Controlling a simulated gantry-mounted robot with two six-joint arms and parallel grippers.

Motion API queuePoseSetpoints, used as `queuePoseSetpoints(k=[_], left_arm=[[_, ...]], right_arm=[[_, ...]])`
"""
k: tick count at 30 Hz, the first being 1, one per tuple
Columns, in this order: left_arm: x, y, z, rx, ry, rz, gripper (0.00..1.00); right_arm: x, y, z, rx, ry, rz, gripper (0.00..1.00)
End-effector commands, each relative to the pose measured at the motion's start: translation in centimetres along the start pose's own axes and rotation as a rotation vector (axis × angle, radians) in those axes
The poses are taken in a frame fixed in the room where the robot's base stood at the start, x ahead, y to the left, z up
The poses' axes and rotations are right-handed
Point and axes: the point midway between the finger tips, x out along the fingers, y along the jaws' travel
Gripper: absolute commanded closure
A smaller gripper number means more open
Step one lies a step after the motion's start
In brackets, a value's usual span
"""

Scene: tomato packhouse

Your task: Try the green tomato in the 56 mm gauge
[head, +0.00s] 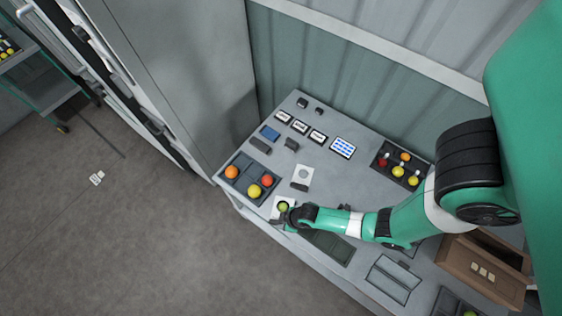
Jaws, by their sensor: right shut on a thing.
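The green tomato (283,206) is at the front left edge of the table, over a white plate (276,214) that looks like a gauge. My right gripper (287,210) is shut on the tomato, its arm reaching in from the right. I cannot tell whether the tomato sits in the plate's hole or just above it. A second white gauge plate (303,172) with a round hole lies just behind. No size marks are readable on either plate. My left gripper is not in view.
A dark tray (240,170) with orange and yellow tomatoes is to the left. Another dark tray (381,151) holds several red, orange and yellow tomatoes. Small labelled cards and a blue-marked card (343,148) lie at the back. A brown box (456,262) stands at right.

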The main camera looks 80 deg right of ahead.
Motion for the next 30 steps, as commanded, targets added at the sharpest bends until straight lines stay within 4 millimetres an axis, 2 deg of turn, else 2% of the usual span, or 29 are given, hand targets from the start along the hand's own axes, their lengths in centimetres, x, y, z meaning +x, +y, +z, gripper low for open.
queuePoseSetpoints(k=[30], left_arm=[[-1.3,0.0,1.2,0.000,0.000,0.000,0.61]], right_arm=[[1.8,0.0,0.7,0.000,0.001,0.000,1.00]])
